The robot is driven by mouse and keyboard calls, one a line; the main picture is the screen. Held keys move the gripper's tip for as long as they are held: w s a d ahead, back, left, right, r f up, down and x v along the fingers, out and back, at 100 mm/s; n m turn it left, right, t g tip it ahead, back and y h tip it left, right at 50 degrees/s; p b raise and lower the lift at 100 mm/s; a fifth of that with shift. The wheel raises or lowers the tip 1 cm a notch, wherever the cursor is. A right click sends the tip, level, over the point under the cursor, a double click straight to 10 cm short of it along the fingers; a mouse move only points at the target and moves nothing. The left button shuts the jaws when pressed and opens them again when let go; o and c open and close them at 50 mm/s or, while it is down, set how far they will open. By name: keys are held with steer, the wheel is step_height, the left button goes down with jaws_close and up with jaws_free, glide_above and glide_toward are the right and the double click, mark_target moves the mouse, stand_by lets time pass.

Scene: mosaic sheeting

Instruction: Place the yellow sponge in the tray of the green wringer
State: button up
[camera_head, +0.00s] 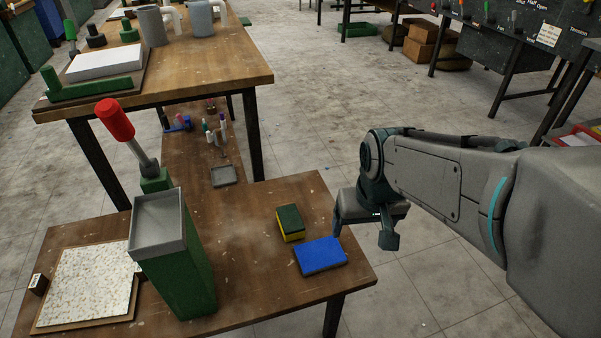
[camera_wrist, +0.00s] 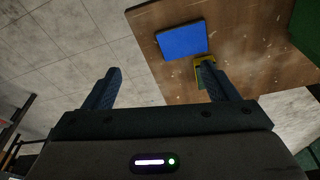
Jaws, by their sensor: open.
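The yellow sponge (camera_head: 291,236) has a dark green top layer. It lies on the wooden table just behind the blue sponge, and in the wrist view the yellow sponge (camera_wrist: 201,60) is partly hidden by a finger. The green wringer (camera_head: 183,267) stands upright on the table to the left, with a grey tray (camera_head: 160,222) on top and a red-handled lever (camera_head: 116,120). The part of the tray that shows looks empty. My gripper (camera_head: 362,232) is open and empty, off the table's right edge, to the right of both sponges.
A blue sponge (camera_head: 320,256) lies near the table's right edge. A speckled tile board (camera_head: 88,285) lies left of the wringer. A small grey dish (camera_head: 223,176) and bottles (camera_head: 218,130) sit farther back. Another workbench (camera_head: 210,75) stands behind.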

steer(key=w+a+f+n+t+y+b, duration=0.1)
steer(key=w+a+f+b, duration=0.35)
steer(key=w+a, duration=0.2)
steer(key=w+a+f+n+t+b, duration=0.1)
steer(key=w+a+f+b, duration=0.2)
steer(key=w+a+f, duration=0.3)
steer(key=b, duration=0.3)
glide_above(290, 219)
steer(key=s, duration=0.3)
steer(key=f, duration=0.5)
steer(key=shift+d, duration=0.4)
steer(key=shift+w+b+x, duration=0.2)
steer(key=shift+b+x, duration=0.45)
steer(key=shift+x, duration=0.85)
steer(key=shift+w+b+x, duration=0.2)
steer(key=shift+b+x, duration=0.4)
steer(key=shift+x, duration=0.9)
steer(key=shift+f, duration=0.15)
steer(key=c, duration=1.1)
steer(key=shift+c, duration=0.2)
